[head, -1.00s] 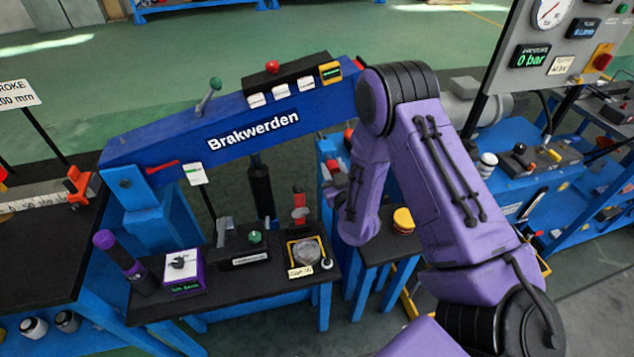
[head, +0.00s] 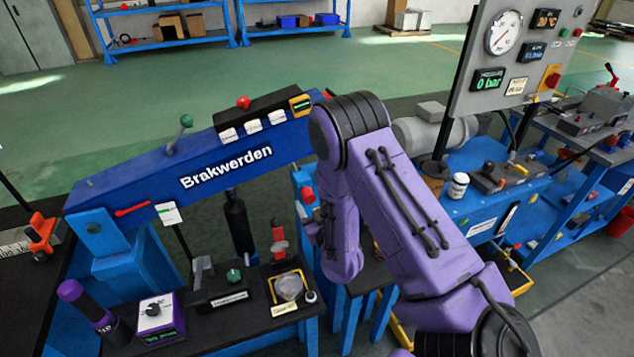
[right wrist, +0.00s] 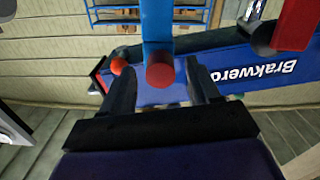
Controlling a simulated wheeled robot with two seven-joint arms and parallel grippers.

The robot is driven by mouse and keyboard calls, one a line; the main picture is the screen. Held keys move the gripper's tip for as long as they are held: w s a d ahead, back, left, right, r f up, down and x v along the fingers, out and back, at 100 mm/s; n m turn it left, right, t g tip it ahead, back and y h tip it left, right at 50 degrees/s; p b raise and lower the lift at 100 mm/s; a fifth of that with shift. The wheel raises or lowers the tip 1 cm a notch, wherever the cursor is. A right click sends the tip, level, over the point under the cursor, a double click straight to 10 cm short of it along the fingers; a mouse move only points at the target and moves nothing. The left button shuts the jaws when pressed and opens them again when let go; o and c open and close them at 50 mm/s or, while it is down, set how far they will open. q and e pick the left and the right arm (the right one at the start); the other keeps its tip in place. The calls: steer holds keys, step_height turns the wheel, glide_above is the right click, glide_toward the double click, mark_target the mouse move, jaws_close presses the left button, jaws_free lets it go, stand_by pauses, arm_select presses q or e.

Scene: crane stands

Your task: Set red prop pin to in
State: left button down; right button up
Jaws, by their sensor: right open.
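The red prop pin (head: 308,195) shows as a small red end on a blue post (head: 299,180) under the right end of the blue Brakwerden boom (head: 190,160). In the right wrist view its round red end (right wrist: 160,76) faces the camera, in front of the blue post (right wrist: 157,25). My right gripper (head: 303,213) is beside the pin. In the wrist view its dark fingers are open, one on either side of the red end, with gaps visible. How deep the pin sits in the post is hidden. My left gripper is not in view.
A black-topped bench (head: 245,318) with a purple box (head: 158,318), a green-knobbed device and a red-handled lever (head: 278,238) stands below the boom. A gauge panel (head: 530,45) and pump bench are at right. Open green floor lies behind.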

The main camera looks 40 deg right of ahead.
steer(key=b+v, duration=0.1)
steer(key=v, duration=0.6)
steer(key=shift+s+b, duration=0.25)
steer(key=shift+b, duration=0.05)
steer(key=shift+a, duration=0.15)
steer(key=s+a+f+m+g+y, duration=0.1)
steer(key=s+f+g, duration=0.4)
steer(key=f, duration=0.5)
steer(key=s+a+f+m+g+y, duration=0.2)
steer(key=s+a+f+g, duration=0.3)
steer(key=s+f, duration=0.4)
steer(key=shift+a+f+m+g, duration=0.2)
steer(key=shift+f+m+g, duration=0.3)
steer(key=shift+f+m, duration=0.35)
steer(key=s+f, duration=0.1)
steer(key=s, duration=0.1)
steer(key=s+a+f+g, duration=0.1)
steer(key=s, duration=0.2)
steer(key=s+a+f+g, duration=0.1)
steer(key=s, duration=0.2)
steer(key=shift+f+y, duration=0.3)
steer(key=shift+c, duration=0.2)
